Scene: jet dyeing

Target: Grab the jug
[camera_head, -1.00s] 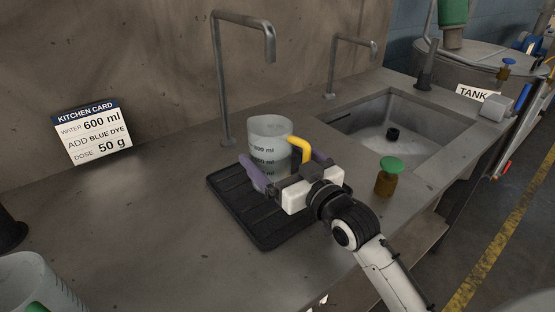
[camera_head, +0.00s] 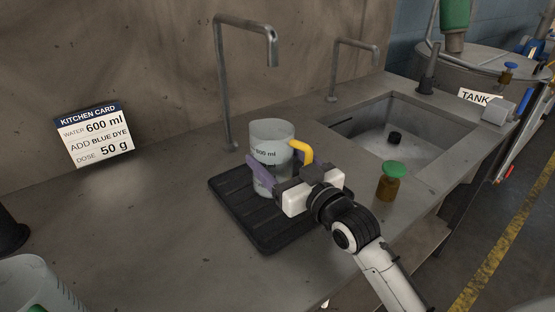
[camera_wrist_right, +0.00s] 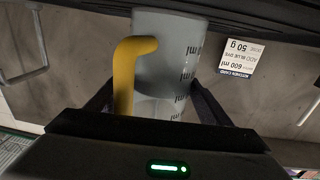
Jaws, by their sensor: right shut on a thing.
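The jug (camera_head: 271,140) is a clear measuring jug with printed ml marks and a yellow handle (camera_head: 301,150). It stands upright over the black ribbed mat (camera_head: 258,226); I cannot tell whether its base touches the mat. My right gripper (camera_head: 268,176) is shut on the jug, one purple finger on each side of its body. In the right wrist view the jug (camera_wrist_right: 172,62) fills the middle between the two dark fingers, with the yellow handle facing the camera. The gripper hides part of the jug's lower side. My left gripper is not in view.
A tap (camera_head: 226,90) rises behind the mat. A sink (camera_head: 395,130) with a second tap lies to the right. A brown bottle with a green cap (camera_head: 391,182) stands near the gripper. Another clear container (camera_head: 36,285) is at the lower left. The counter's left middle is clear.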

